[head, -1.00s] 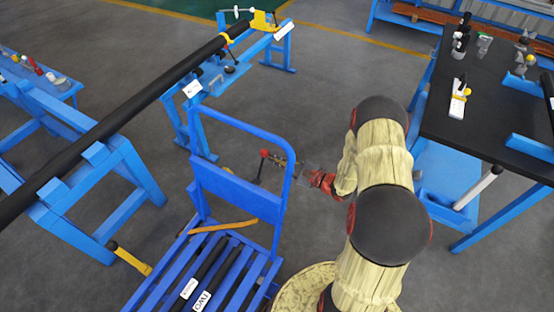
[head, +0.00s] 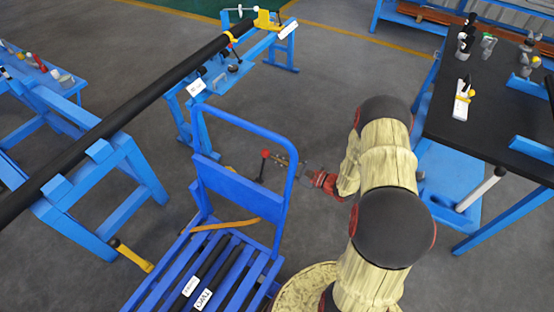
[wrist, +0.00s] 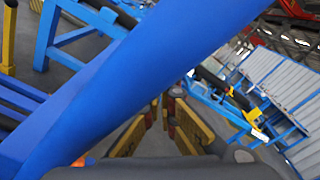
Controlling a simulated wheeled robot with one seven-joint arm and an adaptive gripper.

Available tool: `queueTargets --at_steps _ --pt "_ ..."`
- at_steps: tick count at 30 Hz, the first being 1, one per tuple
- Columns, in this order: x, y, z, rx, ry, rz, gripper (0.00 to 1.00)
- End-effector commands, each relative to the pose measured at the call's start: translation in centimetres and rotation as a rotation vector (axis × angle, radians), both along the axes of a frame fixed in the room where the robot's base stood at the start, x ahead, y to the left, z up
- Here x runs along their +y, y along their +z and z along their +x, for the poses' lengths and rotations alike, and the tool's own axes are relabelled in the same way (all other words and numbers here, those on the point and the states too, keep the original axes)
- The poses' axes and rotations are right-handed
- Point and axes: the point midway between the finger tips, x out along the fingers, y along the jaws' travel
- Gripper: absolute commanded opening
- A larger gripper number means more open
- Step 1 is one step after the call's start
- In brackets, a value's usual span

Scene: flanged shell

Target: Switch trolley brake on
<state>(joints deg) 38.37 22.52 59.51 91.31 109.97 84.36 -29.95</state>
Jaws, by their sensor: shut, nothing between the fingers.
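The blue trolley (head: 240,188) stands in front of me with its tall tube handle upright. A dark lever with a red knob (head: 264,154) shows just beyond the handle, in line with my gripper; I cannot tell whether it is the brake or whether they touch. My gripper (head: 278,160) reaches in from the right, close to the handle tube and partly behind it. In the wrist view the yellow fingers of my gripper (wrist: 172,95) come together at the tips, empty. The blue handle tube (wrist: 110,85) crosses close in front of the camera.
Black rods (head: 215,272) and an orange strap (head: 226,225) lie on the trolley. A yellow bar with a black knob (head: 132,258) sticks out at its left. A long black pipe (head: 130,110) rests on blue stands. A black-topped table (head: 490,120) stands right.

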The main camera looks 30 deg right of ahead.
Motion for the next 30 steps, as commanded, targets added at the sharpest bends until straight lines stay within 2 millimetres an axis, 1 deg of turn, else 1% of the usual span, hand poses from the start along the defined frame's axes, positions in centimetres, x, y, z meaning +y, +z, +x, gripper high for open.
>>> queueTargets --at_steps 9,10,12,21,25,30 --pt "-2.4 -3.5 0.5 -0.001 0.006 0.0 0.0" --pt "-2.7 -2.9 -0.3 0.002 0.004 0.001 0.0" --pt "-3.5 -2.4 -1.6 0.002 0.003 0.001 0.0" --pt "-6.2 -2.1 -6.2 0.001 0.004 0.001 0.0" --pt "-7.0 -2.1 -7.4 0.001 0.006 0.0 0.0" --pt "-7.3 -2.2 -8.1 0.0 0.007 0.0 0.0"
